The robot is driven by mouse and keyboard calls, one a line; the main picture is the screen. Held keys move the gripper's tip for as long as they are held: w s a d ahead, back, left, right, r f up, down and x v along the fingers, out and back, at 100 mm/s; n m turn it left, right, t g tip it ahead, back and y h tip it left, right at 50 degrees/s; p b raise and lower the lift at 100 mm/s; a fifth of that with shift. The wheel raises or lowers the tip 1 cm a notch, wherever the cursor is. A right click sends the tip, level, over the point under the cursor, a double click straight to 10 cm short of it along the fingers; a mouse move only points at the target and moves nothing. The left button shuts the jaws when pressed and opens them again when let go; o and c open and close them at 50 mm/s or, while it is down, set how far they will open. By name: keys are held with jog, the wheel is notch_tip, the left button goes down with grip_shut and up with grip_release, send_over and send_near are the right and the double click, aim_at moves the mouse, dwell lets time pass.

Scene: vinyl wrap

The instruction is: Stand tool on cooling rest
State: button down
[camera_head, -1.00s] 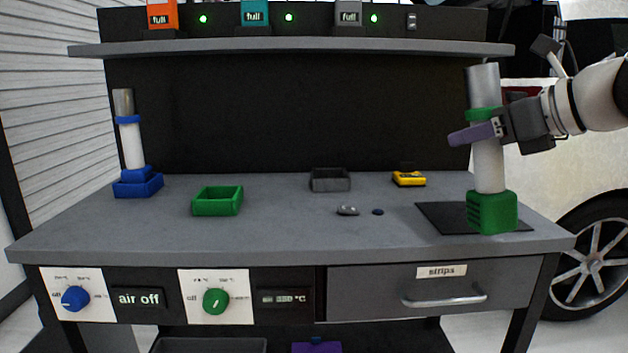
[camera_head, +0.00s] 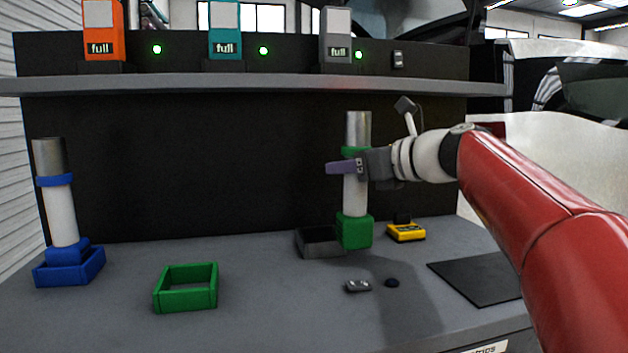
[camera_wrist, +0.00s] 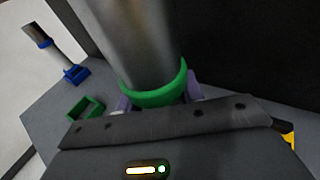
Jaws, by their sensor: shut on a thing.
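The green-banded tool (camera_head: 356,195) is a white cylinder with a metal nozzle on top and a green base. My gripper (camera_head: 350,167) is shut around it just below the green band and holds it upright, apparently above the bench. In the wrist view the tool's metal nozzle and green band (camera_wrist: 155,95) fill the middle, and purple fingers show beside it. An empty green square rest (camera_head: 186,288) sits on the bench to the left of the tool; it also shows in the wrist view (camera_wrist: 86,108). A blue-banded tool (camera_head: 62,205) stands in a blue rest (camera_head: 68,270) at far left.
A dark grey tray (camera_head: 318,243) is just left of the tool's base. A yellow device (camera_head: 405,232) stands right of it. A small grey item (camera_head: 358,286) and a dark disc (camera_head: 391,283) lie in front. A black mat (camera_head: 480,282) is at right. A shelf (camera_head: 250,84) spans above.

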jog(key=f+x, duration=0.1)
jog(key=x, duration=0.7)
jog(key=shift+f, duration=0.4)
jog(key=c, duration=0.9)
grip_release()
jog(key=shift+w+a, duration=0.15)
notch_tip(320, 180, up, 2)
jog(key=b, duration=0.1)
send_over(364, 216)
jog(key=shift+r, duration=0.25)
